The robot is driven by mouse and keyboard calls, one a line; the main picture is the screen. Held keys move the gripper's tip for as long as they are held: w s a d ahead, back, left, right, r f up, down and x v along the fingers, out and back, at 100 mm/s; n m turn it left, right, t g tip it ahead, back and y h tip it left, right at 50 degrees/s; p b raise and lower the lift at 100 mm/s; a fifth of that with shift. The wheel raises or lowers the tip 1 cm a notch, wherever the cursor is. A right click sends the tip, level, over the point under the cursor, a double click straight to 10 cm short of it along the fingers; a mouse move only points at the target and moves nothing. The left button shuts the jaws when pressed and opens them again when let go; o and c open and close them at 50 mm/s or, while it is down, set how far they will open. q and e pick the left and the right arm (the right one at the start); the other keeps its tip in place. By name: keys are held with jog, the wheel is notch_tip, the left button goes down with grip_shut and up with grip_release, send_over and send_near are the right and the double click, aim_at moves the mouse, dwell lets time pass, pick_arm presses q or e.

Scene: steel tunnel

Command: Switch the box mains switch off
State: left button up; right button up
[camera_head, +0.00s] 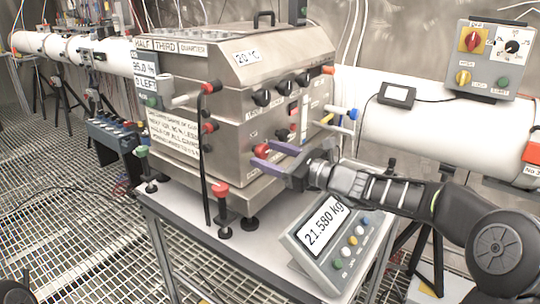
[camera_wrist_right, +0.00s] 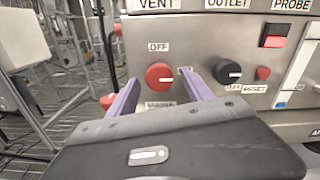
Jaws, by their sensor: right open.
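The box mains switch is a round red knob (camera_wrist_right: 158,76) on the steel box's front, with an OFF label (camera_wrist_right: 158,47) above it and a MAINS label below, partly covered by my gripper. In the head view the red knob (camera_head: 261,150) shows at the purple fingertips. My right gripper (camera_head: 263,154) is open, its two fingers spread with the knob between them in the wrist view (camera_wrist_right: 160,80). I cannot tell whether they touch it. Which way the knob points is too small to read. My left gripper is not clearly in view.
A black knob (camera_wrist_right: 227,71) and a small red reset button (camera_wrist_right: 263,73) sit close right of the switch. The steel box (camera_head: 225,150) stands on a table with a scale display (camera_head: 325,232) in front. A control panel (camera_head: 488,60) is at right.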

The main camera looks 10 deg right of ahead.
jog(key=shift+c, duration=0.2)
grip_shut()
dwell(0.3)
pick_arm(q)
jog(key=shift+f, duration=0.1)
